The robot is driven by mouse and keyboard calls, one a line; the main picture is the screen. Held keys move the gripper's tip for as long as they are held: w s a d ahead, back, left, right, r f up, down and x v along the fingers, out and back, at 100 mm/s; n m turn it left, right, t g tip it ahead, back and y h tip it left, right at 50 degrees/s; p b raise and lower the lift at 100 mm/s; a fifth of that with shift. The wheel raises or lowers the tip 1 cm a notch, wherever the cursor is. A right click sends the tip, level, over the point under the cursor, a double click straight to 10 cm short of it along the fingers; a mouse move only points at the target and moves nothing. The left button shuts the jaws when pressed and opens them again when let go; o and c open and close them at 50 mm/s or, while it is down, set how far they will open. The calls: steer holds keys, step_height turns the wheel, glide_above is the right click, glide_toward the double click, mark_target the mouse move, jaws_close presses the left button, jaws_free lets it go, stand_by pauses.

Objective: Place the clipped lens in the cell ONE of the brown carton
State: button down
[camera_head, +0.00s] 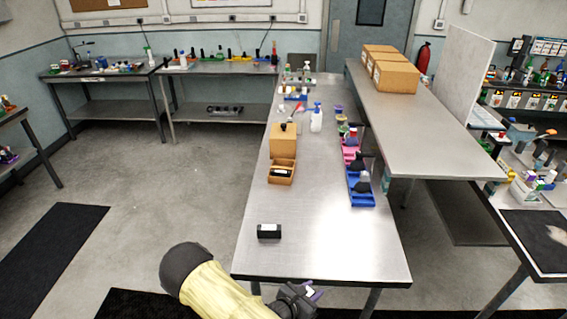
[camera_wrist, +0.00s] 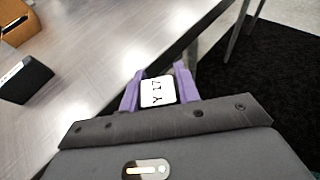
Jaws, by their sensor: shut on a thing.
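My gripper (camera_head: 308,292) is low at the bottom of the head view, by the near edge of the long table. In the wrist view my gripper (camera_wrist: 160,76) has its purple fingers shut on a small white-faced piece (camera_wrist: 157,92) marked "Y 17". Its full shape is hidden, so I cannot tell from its look whether it is the clipped lens. An open brown carton (camera_head: 281,180) sits on the long table, with a dark item in it. Part of it shows at the top left of the wrist view (camera_wrist: 22,37). Its cell marks are too small to read.
A black box (camera_head: 269,231) stands between my gripper and the carton. A taller brown box (camera_head: 284,140) stands behind the carton. Blue trays (camera_head: 360,197) with bottles line the right side. The near right of the long table (camera_head: 340,250) is clear.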

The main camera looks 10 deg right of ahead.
step_height(320, 180, up, 4)
steer(key=p, duration=0.3)
